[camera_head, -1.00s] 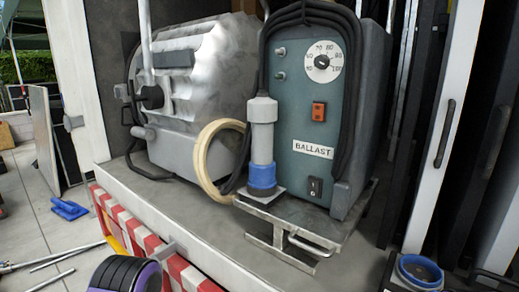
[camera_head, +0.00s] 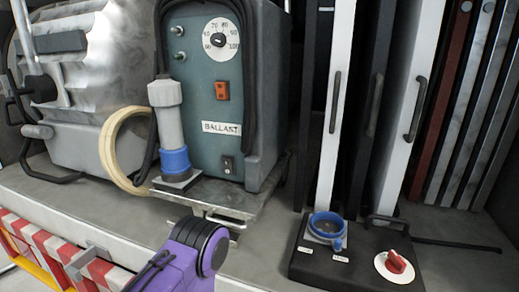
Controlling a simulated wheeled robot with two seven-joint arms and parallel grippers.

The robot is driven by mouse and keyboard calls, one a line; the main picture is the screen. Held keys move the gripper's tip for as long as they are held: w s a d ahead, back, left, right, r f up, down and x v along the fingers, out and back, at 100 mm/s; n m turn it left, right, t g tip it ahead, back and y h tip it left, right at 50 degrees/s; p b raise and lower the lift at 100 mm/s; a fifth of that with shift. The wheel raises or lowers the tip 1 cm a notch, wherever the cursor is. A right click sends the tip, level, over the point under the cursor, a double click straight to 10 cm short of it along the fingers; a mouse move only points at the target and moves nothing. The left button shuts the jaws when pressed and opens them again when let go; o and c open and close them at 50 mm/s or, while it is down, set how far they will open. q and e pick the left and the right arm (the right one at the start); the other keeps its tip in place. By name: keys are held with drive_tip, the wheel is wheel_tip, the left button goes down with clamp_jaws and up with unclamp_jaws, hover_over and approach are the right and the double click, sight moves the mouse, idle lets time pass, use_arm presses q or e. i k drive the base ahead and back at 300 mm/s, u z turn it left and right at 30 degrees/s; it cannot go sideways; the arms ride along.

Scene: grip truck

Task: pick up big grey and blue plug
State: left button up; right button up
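The big grey and blue plug (camera_head: 172,122) stands upright in front of the ballast unit, left of its BALLAST label. Its grey body is on top and its blue collar is at the bottom, on a small dark square base on a metal tray (camera_head: 215,193). A dark cable and a cream ring are right beside it on the left. Neither gripper's fingers show in the view, so I cannot see how far they are from the plug.
The ballast unit (camera_head: 243,85) stands directly behind the plug. A cream ring (camera_head: 110,150) and a silver lamp housing (camera_head: 95,100) are to the left. A black box with a blue socket (camera_head: 328,226) and a red switch (camera_head: 396,262) sits at lower right. A red-white striped edge (camera_head: 60,250) runs along the front.

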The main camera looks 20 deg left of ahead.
sight(164, 96)
drive_tip(key=z, duration=0.75)
drive_tip(key=k, duration=1)
drive_tip(key=u, duration=1.45)
drive_tip(key=i, duration=0.45)
drive_tip(key=z, duration=0.05)
